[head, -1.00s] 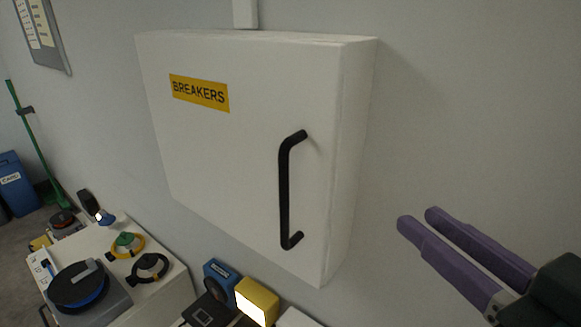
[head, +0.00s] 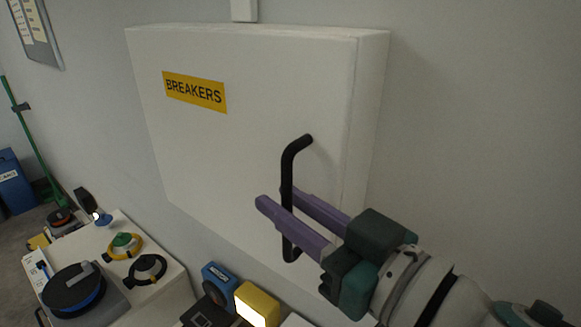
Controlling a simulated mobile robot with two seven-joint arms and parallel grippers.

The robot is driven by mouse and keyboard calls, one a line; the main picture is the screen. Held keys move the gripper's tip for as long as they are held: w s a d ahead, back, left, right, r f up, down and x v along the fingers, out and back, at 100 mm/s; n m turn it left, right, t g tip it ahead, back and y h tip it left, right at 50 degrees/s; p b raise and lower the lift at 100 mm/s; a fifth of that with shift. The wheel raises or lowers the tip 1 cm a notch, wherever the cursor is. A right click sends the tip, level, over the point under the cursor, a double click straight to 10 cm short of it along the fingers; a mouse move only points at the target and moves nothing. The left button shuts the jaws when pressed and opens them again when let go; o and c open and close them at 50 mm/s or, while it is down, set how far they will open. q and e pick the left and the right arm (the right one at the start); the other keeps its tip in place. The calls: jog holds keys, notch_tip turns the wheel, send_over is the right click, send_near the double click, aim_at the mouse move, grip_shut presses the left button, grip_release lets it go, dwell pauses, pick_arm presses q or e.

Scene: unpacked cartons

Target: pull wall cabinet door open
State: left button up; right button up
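The white wall cabinet (head: 235,150) hangs on the grey wall with its door shut. A yellow BREAKERS label (head: 195,91) is on the door. A black bar handle (head: 288,170) stands upright near the door's right edge. My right gripper (head: 272,199) comes in from the lower right, its two purple fingers spread apart at the lower half of the handle. One finger passes in front of the bar and the other lies behind it or to its right. A gap shows between the fingers, and I cannot tell whether they touch the bar. My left gripper is not in view.
Below the cabinet are a yellow work lamp (head: 257,302) and a blue device (head: 219,278). A white cabinet top (head: 110,237) at lower left holds cable reels. The wall right of the cabinet is clear.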

jog(key=shift+w, duration=0.1)
grip_shut()
dwell(1.4)
